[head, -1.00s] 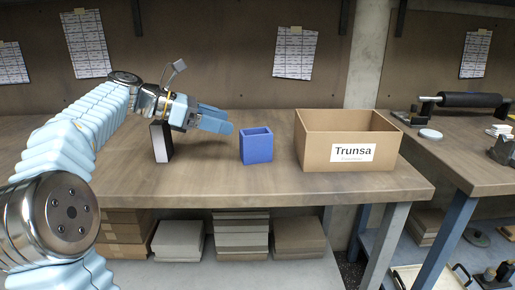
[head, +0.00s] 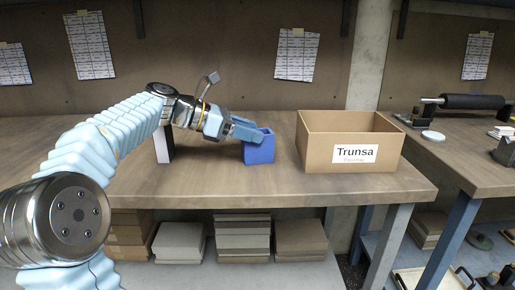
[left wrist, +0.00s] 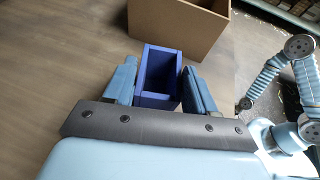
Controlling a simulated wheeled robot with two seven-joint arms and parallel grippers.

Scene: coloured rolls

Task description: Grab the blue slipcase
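The blue slipcase (head: 260,150) stands upright on the wooden table, left of the cardboard box, with its open top up. My left gripper (head: 248,133) reaches it from the left in the head view. In the left wrist view the fingers (left wrist: 160,85) are apart, one on each side of the slipcase (left wrist: 157,62). A narrow gap seems to show at the right finger; whether the left finger touches cannot be told. My right gripper is not recognisable in the head view. An arm of mine shows at the right of the left wrist view.
A cardboard box labelled Trunsa (head: 312,149) stands open just right of the slipcase. A black and white upright item (head: 163,145) stands under my left forearm. The table (head: 210,185) is clear in front. Stacked boards (head: 242,237) lie on the shelf below.

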